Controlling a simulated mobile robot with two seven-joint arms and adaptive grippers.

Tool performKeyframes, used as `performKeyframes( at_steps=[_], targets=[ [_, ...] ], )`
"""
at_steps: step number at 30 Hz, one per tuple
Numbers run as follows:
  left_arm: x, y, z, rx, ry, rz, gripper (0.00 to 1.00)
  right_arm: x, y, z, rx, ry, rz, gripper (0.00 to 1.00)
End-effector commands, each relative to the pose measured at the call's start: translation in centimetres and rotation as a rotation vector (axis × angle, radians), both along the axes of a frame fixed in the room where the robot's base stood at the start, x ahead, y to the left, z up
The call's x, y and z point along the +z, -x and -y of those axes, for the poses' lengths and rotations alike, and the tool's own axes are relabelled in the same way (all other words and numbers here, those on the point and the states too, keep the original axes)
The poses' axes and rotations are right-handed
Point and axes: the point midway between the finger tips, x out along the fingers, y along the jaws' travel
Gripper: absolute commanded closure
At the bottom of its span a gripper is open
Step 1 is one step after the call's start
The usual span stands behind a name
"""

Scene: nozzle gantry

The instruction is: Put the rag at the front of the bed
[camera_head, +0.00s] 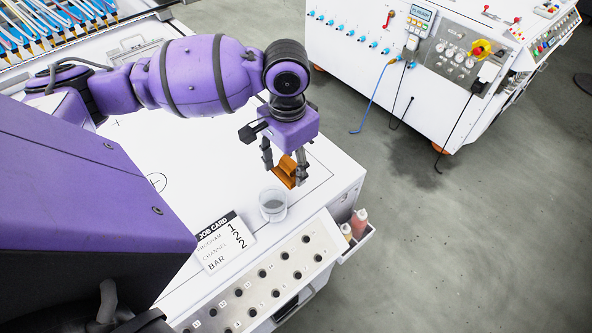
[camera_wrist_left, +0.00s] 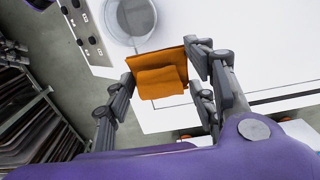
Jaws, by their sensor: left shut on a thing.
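The rag (camera_head: 287,171) is orange and folded, and it is between the fingers of my left gripper (camera_head: 285,163). The gripper points down and is shut on the rag, above the right end of the white bed (camera_head: 212,150). In the left wrist view the rag (camera_wrist_left: 158,75) shows as a folded square between the two fingers of the left gripper (camera_wrist_left: 160,85). I cannot tell whether the rag touches the bed. My right gripper is not in view.
A clear cup (camera_head: 272,205) stands on the bed just in front of the rag. A job card (camera_head: 222,241) lies left of it. A white control cabinet (camera_head: 400,75) stands behind.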

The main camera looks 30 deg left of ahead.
Motion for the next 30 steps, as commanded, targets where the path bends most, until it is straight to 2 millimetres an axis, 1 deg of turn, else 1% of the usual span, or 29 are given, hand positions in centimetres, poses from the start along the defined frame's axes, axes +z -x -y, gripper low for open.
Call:
performKeyframes(
  at_steps=[1,3,9,12,15,18,29,30],
  targets=[
    [-1.0,-0.7,0.0,0.002,0.001,-0.003,0.75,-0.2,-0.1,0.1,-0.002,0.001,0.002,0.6],
    [-1.8,-1.3,-0.1,0.001,0.001,-0.001,0.75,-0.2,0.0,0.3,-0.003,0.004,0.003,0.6],
    [-2.6,-2.2,-0.2,0.0,0.001,0.001,0.75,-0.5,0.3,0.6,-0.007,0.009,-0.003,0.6],
    [-3.5,-2.9,-0.2,0.001,0.0,0.0,0.75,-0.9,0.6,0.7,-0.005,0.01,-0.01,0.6],
    [-5.3,-2.8,-0.2,0.002,0.001,-0.003,0.75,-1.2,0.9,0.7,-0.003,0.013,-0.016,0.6],
    [-6.3,-2.8,-0.3,0.0,0.0,0.0,0.75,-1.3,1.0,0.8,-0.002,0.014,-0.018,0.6],
    [-6.5,-2.8,-0.3,0.0,0.0,0.004,0.75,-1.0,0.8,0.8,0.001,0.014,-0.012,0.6],
    [-6.6,-2.8,-0.3,0.0,0.0,0.004,0.48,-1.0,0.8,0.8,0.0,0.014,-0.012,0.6]
  ],
)
